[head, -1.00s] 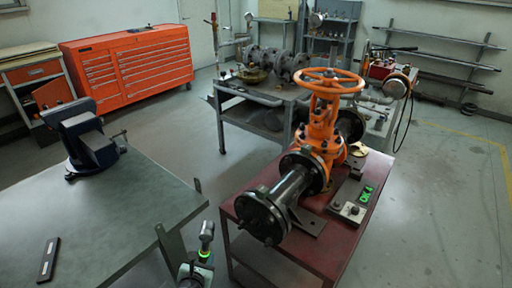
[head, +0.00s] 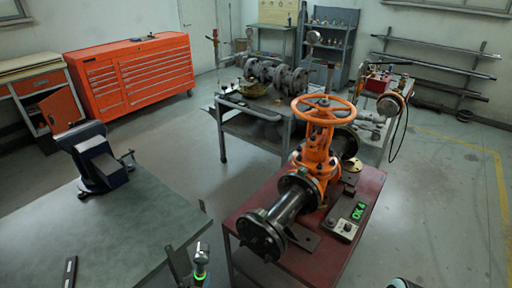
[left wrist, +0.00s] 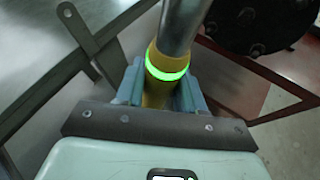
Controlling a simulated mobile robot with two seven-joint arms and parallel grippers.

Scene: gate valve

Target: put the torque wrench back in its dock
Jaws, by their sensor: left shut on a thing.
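The torque wrench (head: 201,257) stands roughly upright at the bottom of the head view, with a small head on top and a glowing green ring. My left gripper (left wrist: 161,92) is shut on its yellow handle in the left wrist view; the wrench's metal shaft (left wrist: 184,25) runs up out of the frame. In the head view the gripper is mostly cut off by the bottom edge. The wrench is between the grey table and the red table, apart from the valve. I cannot pick out the dock with certainty.
The orange gate valve (head: 319,141) with dark flanged pipe stands on the red table (head: 335,255). The grey table (head: 125,220) with a vise (head: 95,158) is at left. Floor is clear between.

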